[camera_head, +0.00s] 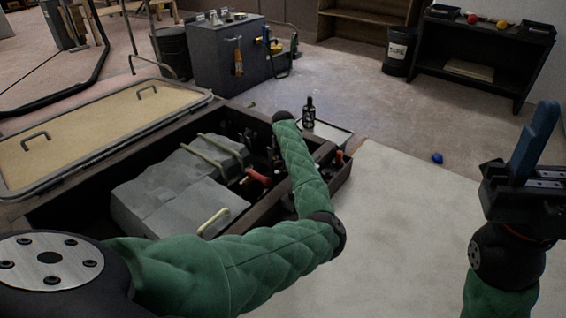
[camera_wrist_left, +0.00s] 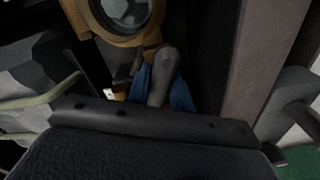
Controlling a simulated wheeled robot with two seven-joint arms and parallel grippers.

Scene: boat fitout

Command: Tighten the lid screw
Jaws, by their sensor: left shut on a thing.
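My left gripper (camera_wrist_left: 165,95) reaches down into the open floor compartment. In the left wrist view its blue fingers stand either side of a grey, rounded handle-like piece (camera_wrist_left: 163,72) and are shut on it. Just beyond is a tan fitting (camera_wrist_left: 140,45) with a round, dark, glassy top (camera_wrist_left: 122,12); the grey piece's end lies close to it. I cannot make out a separate screw. In the head view the left gripper is hard to see among dark parts behind my green arm. My right gripper (camera_head: 530,148) is raised at the right, away from the compartment; its finger gap does not show.
The compartment (camera_head: 60,215) holds grey boxes (camera_head: 180,200) with pale straps and a red-handled part (camera_head: 258,178). A large hatch panel (camera_head: 95,130) lies behind it.

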